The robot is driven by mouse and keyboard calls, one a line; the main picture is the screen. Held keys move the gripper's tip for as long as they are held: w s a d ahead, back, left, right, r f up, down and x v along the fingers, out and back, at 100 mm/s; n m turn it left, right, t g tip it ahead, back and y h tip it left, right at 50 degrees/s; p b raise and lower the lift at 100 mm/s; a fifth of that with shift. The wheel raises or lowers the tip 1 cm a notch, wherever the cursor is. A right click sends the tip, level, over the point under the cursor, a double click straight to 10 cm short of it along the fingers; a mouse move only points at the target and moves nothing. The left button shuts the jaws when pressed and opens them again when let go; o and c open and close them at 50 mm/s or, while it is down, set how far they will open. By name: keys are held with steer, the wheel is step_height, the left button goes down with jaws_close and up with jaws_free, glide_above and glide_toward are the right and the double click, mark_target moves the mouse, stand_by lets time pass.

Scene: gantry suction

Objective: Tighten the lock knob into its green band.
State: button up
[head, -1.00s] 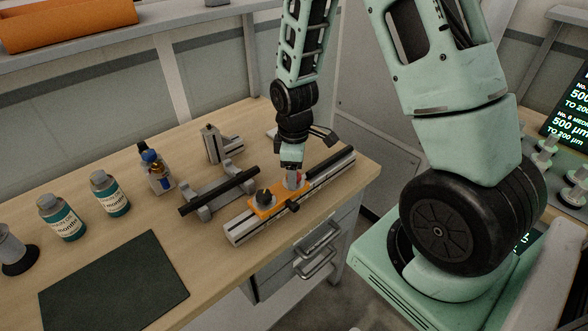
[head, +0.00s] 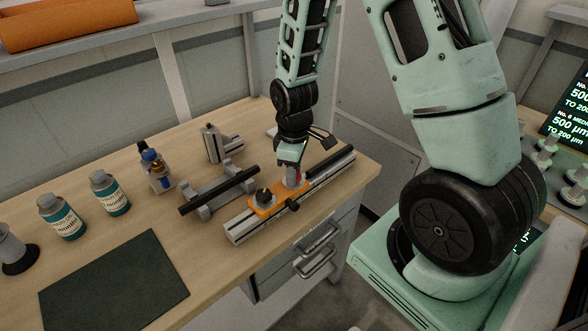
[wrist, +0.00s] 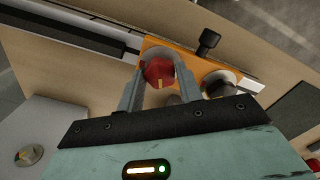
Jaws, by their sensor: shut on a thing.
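The orange carriage (head: 265,207) sits on the pale rail (head: 240,229) near the table's front edge; it also shows in the wrist view (wrist: 187,57). A red round knob (wrist: 158,72) with a tan mark stands on it, between the two grey fingers of my gripper (wrist: 160,64). The fingers are shut on this knob, one on each side. In the head view my gripper (head: 294,172) points down over the carriage's right part. A black knob (wrist: 221,85) in a pale collar and a black side knob (wrist: 208,40) are also on the carriage. I see no green band.
A black bar (head: 217,190) on grey supports lies behind the rail. A dark mat (head: 115,282) lies front left.

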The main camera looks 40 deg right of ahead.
steer(key=m, duration=0.4)
steer(key=shift+m, duration=1.6)
steer(key=o, duration=1)
steer(key=shift+r, duration=0.15)
step_height(320, 180, up, 17)
steer(key=shift+r+b, duration=0.1)
steer(key=shift+b, duration=0.25)
